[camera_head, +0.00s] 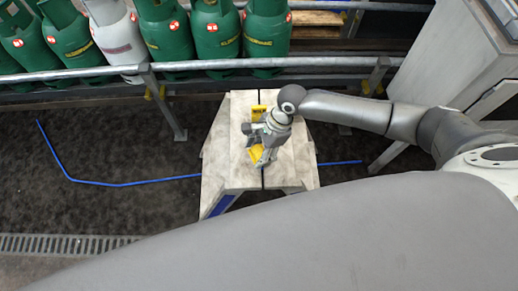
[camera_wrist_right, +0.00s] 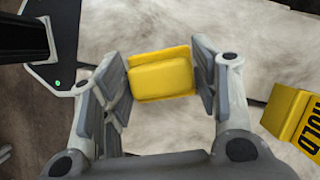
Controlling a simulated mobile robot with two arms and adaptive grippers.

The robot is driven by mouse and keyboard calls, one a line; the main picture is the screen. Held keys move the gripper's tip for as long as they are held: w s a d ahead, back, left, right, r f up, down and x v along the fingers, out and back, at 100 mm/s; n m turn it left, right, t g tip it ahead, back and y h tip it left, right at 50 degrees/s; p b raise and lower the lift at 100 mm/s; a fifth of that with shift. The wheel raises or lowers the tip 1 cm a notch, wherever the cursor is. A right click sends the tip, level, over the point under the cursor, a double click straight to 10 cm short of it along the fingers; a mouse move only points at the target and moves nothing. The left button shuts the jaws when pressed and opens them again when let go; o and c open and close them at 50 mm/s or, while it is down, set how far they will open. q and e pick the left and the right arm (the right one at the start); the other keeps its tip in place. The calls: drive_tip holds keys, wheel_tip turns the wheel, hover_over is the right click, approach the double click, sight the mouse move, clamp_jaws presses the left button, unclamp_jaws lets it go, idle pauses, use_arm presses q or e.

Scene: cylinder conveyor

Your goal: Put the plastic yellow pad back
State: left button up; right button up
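A plastic yellow pad (camera_wrist_right: 162,78) lies between the fingers of my right gripper (camera_wrist_right: 160,80) in the wrist view, with one finger at each side, very close to its edges. I cannot tell whether both fingers press on it. In the head view my right gripper (camera_head: 262,152) is over the worn pale table (camera_head: 225,150), with some yellow of the pad (camera_head: 256,153) showing beside it. A yellow block with black lettering (camera_wrist_right: 293,115) stands at the right in the wrist view, apart from the gripper. My left gripper is not in view.
Green gas cylinders (camera_head: 165,35) and a white one (camera_head: 118,40) stand behind a metal railing (camera_head: 75,73). A grey cabinet (camera_head: 440,60) stands at the right. A blue line (camera_head: 120,184) runs along the dark floor. The table's left side is clear.

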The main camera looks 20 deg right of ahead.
drive_tip(key=o, duration=0.3)
drive_tip(key=shift+o, duration=0.2)
drive_tip(key=shift+r, duration=0.1)
drive_tip(key=v, duration=1.2)
drive_tip(key=shift+p, duration=0.4)
